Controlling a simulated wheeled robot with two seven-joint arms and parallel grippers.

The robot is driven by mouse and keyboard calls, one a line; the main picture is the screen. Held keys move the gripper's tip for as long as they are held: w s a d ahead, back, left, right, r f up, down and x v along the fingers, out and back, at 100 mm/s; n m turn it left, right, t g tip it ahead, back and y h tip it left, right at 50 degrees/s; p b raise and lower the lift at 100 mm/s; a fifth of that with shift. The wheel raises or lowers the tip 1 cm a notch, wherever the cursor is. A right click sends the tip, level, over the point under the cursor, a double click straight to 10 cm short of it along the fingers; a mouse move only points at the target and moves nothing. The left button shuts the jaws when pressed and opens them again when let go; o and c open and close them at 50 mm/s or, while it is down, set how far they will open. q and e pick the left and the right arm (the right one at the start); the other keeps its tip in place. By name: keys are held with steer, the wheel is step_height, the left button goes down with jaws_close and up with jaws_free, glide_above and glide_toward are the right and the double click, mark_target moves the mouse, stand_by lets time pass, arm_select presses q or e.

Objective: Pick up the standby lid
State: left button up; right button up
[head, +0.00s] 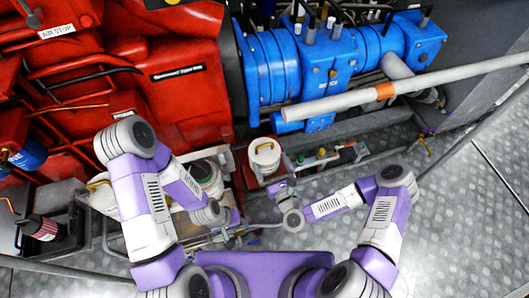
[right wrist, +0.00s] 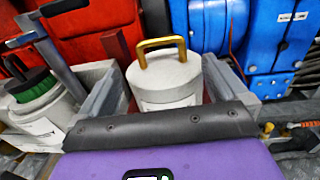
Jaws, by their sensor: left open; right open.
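A pale grey round lid with a gold handle (head: 264,156) sits on a white canister beside the red engine in the head view. It fills the upper middle of the right wrist view (right wrist: 165,76); any name on its label is not readable. My right gripper (head: 277,184) is just in front of it. Its open fingers (right wrist: 163,95) appear on either side of the lid in the right wrist view, with the handle standing up beyond them. Whether they touch is unclear. My left gripper (head: 231,236) is lower in the head view, open and apart from this lid.
Blue machinery (right wrist: 275,35) and a long pale pipe (head: 410,84) lie to the right. Metal floor (head: 470,200) is clear at the right.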

mark_target(266, 152)
steer(key=x, duration=0.2)
steer(key=b+x, duration=0.1)
steer(key=x, duration=0.4)
steer(key=shift+w+r, duration=0.15)
steer(key=shift+r, duration=0.2)
steer(key=c, duration=1.6)
steer(key=shift+r, duration=0.1)
